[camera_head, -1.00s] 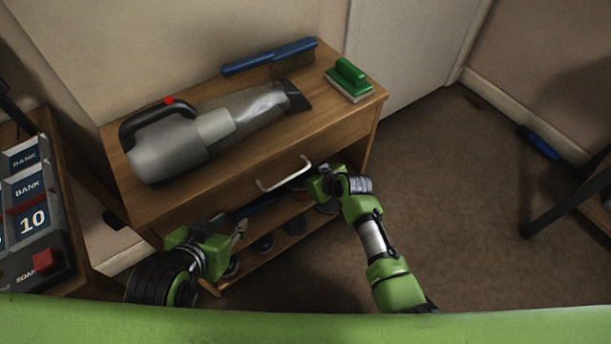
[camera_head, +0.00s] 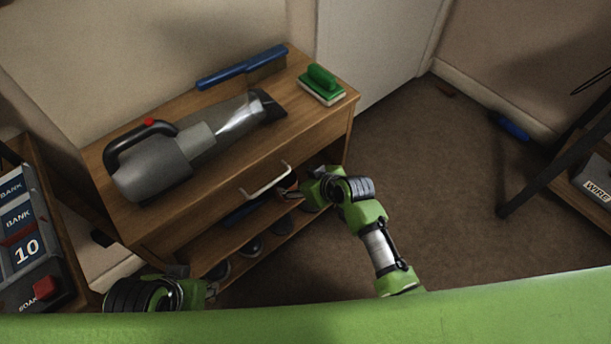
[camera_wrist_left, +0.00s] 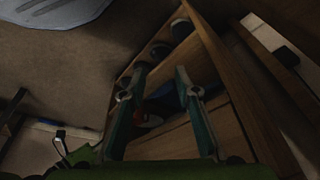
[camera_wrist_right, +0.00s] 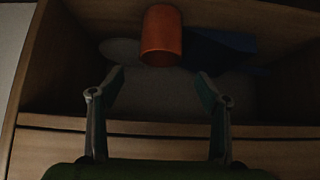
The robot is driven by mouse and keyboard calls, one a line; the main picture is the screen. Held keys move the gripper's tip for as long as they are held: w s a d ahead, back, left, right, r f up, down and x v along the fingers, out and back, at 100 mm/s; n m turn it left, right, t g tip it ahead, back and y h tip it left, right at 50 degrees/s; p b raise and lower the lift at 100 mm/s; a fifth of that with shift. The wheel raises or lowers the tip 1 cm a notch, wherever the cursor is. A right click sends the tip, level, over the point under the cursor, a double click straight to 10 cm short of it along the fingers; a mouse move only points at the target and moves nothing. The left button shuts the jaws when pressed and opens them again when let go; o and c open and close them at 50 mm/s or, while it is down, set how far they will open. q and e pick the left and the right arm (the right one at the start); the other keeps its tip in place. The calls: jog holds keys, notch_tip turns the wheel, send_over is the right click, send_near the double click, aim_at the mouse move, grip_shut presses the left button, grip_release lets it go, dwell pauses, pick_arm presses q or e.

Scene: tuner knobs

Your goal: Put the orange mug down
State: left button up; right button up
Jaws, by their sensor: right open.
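The orange mug (camera_wrist_right: 161,36) is inside a shelf compartment in the right wrist view. It lies in line with the gap between my right fingertips, a little beyond them, and looks apart from both. My right gripper (camera_wrist_right: 160,82) is open and empty. In the head view it is at the cabinet's open front beneath the drawer handle, its tips partly hidden. My left gripper (camera_wrist_left: 160,82) has its fingers apart with nothing held between them, in front of the lower shelves. In the head view the left fingers are mostly hidden.
The wooden cabinet (camera_head: 160,215) carries a grey handheld vacuum (camera_head: 190,150), a blue brush (camera_head: 240,68) and a green scrubber (camera_head: 321,84). A drawer handle (camera_head: 266,182) sticks out above my right gripper. A dark blue object (camera_wrist_right: 215,48) lies beside the mug.

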pick_arm(q)
jog(key=shift+p+x, duration=0.4)
jog(key=shift+x, duration=1.55)
pick_arm(e)
jog(key=shift+v, duration=2.1)
pick_arm(q)
jog(key=shift+w+f, duration=0.15)
pick_arm(e)
jog(key=s+d+m+g+h, duration=0.2)
jog(key=s+d, duration=0.6)
jog(key=s, duration=0.4)
jog(key=s+d+m+g+h, duration=0.2)
jog(key=s+d, duration=0.6)
jog(key=s, duration=0.5)
jog(key=shift+s+d+f+m+h, duration=0.15)
jog(key=shift+d+m+h, duration=0.1)
jog(key=shift+m+h, duration=0.3)
pick_arm(q)
jog(key=shift+d, duration=0.1)
